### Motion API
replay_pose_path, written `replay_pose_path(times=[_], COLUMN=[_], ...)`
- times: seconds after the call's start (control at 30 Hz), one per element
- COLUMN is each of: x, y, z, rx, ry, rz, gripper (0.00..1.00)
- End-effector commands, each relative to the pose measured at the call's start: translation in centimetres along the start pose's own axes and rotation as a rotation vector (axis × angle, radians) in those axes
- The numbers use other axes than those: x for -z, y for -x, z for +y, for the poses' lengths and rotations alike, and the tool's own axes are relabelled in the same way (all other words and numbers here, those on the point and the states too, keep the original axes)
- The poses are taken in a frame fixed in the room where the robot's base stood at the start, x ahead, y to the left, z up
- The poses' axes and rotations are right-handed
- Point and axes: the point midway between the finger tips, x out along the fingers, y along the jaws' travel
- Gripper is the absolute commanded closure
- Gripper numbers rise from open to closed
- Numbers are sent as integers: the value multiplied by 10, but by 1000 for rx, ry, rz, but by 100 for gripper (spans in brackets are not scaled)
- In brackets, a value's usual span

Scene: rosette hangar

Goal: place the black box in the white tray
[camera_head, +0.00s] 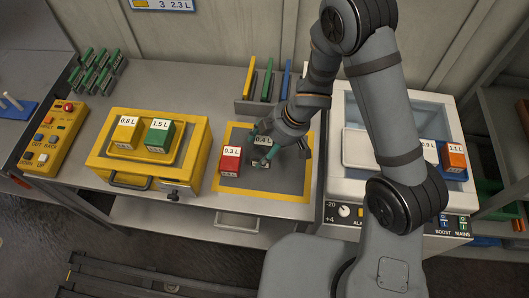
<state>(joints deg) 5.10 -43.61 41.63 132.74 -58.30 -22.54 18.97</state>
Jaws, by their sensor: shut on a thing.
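The black box (261,153), labelled 0.4 L, is at the yellow-bordered dark mat (287,186), just right of the red box. My gripper (265,146) reaches down from the right and is shut on the black box, with fingers at its sides. I cannot tell whether the box touches the mat or is slightly raised. A white tray (357,144) lies in the left part of the open white chest at the right, partly hidden by my arm.
A red box (230,159) stands on the mat. A yellow case (194,164) holds yellow and green boxes. A rack (259,107) with coloured plates stands behind. The chest's blue tray (455,171) holds white and orange boxes. A yellow button panel (52,136) lies far left.

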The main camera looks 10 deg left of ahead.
Motion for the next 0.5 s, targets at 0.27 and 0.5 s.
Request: replay_pose_path(times=[0.27, 0.5], x=[12, -24], y=[30, 32], z=[0, 15], rx=[-3, -59], ry=[-8, -146], rz=[0, -1], gripper=[66, 66])
